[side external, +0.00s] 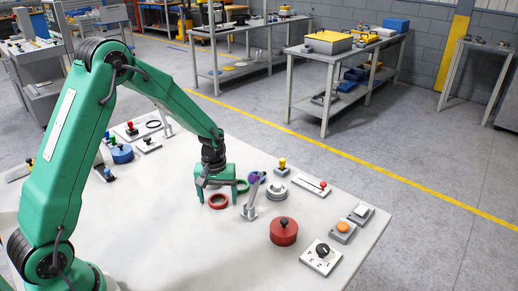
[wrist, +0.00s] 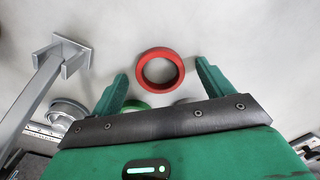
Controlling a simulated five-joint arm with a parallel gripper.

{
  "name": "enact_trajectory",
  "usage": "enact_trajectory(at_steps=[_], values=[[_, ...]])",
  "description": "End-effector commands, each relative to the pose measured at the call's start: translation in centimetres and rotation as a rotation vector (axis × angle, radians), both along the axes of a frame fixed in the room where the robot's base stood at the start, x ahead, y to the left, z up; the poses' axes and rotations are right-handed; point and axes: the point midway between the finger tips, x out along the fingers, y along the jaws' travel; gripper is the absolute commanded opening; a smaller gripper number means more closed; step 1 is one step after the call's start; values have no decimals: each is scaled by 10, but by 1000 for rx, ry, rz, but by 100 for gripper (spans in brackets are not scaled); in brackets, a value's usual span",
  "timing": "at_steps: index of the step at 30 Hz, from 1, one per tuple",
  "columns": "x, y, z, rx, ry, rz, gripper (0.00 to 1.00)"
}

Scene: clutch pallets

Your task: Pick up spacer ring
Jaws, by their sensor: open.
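A red ring (side external: 217,206) lies flat on the white table below my gripper (side external: 218,197). In the wrist view the red ring (wrist: 142,75) sits between the spread fingers of my gripper (wrist: 161,70), slightly beyond their tips, with pale table showing on both sides. My gripper is open, points down and holds nothing. A green ring (side external: 243,187) lies close behind the red one; in the wrist view only part of it (wrist: 135,103) shows past the gripper body. Which ring is the spacer ring is not marked.
A grey bracketed post (side external: 250,208) stands just right of my gripper. A red cylinder with a black knob (side external: 284,232), a rotary switch plate (side external: 321,257) and a grey block with an orange button (side external: 343,230) are farther right. The table's front middle is clear.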

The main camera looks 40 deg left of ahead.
Motion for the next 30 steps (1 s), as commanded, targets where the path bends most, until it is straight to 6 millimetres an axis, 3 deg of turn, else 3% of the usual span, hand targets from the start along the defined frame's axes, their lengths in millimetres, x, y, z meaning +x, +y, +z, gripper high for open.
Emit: enact_trajectory(at_steps=[14,22,30], values=[[0,0,-1,0,0,0,80],[0,0,0,0,0,0,32],[0,0,0,0,0,0,32]])
